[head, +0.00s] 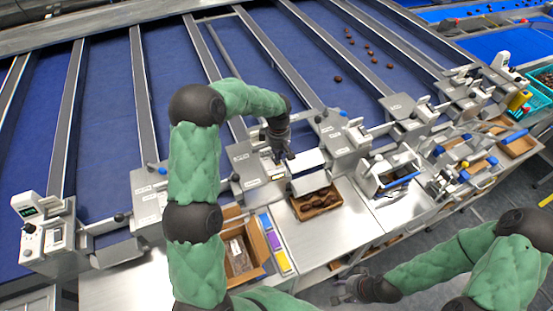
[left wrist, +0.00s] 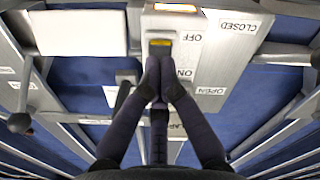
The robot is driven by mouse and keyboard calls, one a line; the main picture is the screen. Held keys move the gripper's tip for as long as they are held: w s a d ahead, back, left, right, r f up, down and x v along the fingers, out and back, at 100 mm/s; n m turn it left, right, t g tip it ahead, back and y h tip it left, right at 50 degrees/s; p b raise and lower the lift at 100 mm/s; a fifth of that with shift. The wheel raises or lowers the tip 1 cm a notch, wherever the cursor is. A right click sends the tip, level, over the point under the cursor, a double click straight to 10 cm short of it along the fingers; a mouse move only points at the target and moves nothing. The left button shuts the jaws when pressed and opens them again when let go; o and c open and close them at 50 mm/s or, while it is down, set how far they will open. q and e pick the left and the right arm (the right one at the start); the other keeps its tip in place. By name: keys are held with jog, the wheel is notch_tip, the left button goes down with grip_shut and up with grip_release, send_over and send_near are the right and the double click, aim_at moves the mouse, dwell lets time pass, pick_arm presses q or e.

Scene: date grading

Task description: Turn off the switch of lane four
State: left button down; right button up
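My left gripper (head: 280,157) is over the control box (head: 250,165) of a middle lane. In the left wrist view my left gripper (left wrist: 160,88) has its two fingertips together with nothing visible between them. The lane number is not readable. My right gripper (head: 345,290) is far from the boxes, at the lower right, its fingers apart and empty.
The panel also bears CLOSED and OPEN labels. A dark-knobbed lever (left wrist: 20,122) stands at the left. A tray of dates (head: 316,204) and a cardboard box (head: 240,255) sit in front. Other lane boxes (head: 340,130) stand close on either side. Several dates lie on a blue lane (head: 355,60).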

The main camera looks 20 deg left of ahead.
pick_arm(q)
jog(key=shift+s+f+b, duration=0.1)
jog(key=shift+f+b, duration=1)
jog(key=shift+f, duration=0.2)
dwell(1.0)
jog(key=shift+r, duration=0.1)
jog(key=shift+r+p, duration=0.4)
jog(key=shift+r, duration=0.3)
jog(key=shift+r+p, duration=1.1)
jog(key=shift+r, duration=1.65)
jog(key=shift+f, duration=0.1)
